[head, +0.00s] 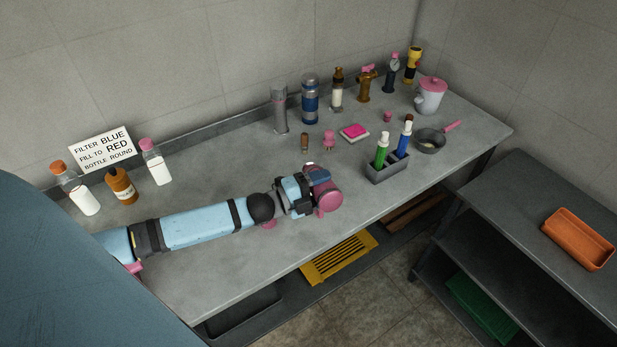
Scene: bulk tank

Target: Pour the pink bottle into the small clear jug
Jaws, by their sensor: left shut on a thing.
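My left arm comes in from the left, low over the grey bench. My left gripper (318,185) is at its far end, near the bench's front middle. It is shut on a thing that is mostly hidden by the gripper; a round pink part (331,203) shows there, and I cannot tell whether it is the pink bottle. A white bottle with a pink cap (158,167) stands upright at the back left, apart from the gripper. I cannot make out a small clear jug. My right gripper is not in view.
A sign (101,148), an orange-capped bottle (82,196) and a brown bottle (122,186) are at the left. A grey holder (387,172) with two bottles, a pan (430,141) and a pink-lidded jug (430,98) are right. An orange tray (578,238) sits on the side table.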

